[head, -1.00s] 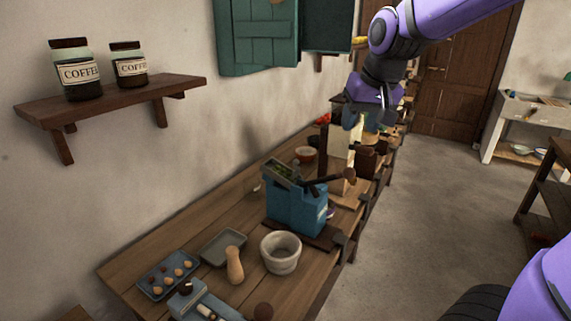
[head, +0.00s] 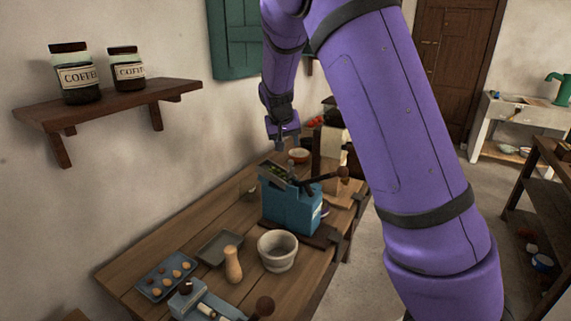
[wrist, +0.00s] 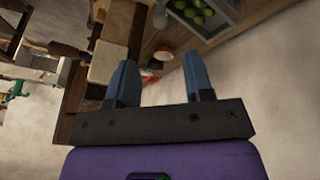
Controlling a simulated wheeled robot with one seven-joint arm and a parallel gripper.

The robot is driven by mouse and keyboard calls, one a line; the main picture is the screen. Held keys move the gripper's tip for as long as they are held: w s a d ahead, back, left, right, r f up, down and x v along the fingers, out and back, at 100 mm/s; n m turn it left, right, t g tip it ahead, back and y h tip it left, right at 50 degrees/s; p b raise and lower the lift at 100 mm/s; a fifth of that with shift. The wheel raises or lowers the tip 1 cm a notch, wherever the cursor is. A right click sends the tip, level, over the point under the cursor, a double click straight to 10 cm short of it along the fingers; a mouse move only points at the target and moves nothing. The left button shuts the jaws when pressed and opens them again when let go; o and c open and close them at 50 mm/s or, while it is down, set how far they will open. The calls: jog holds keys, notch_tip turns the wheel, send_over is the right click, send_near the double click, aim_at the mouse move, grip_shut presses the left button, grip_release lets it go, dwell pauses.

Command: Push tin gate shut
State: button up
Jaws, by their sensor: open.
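A blue box-shaped device (head: 291,208) with a dark lever stands on the wooden bench (head: 150,240). A grey open-topped hopper (head: 277,176) holding green round things sits on its top; it also shows at the top of the wrist view (wrist: 222,14). No part is clearly recognisable as the tin gate, so I cannot tell how far it is open. My gripper (head: 284,143) is above the bench, beyond and above the hopper, apart from it. In the wrist view its two blue fingers (wrist: 158,62) are spread with nothing between them.
A stone mortar (head: 277,250), a wooden pestle (head: 233,264), a grey tray (head: 219,246) and a blue tray of eggs (head: 165,277) stand on the near bench. A shelf (head: 110,108) with coffee jars and a teal shutter (head: 232,45) are on the left wall.

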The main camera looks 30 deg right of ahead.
aim_at(291, 164)
jog(key=x, duration=1)
jog(key=shift+w+f, duration=0.1)
jog(key=shift+f, duration=0.3)
jog(key=shift+c, duration=0.2)
grip_shut()
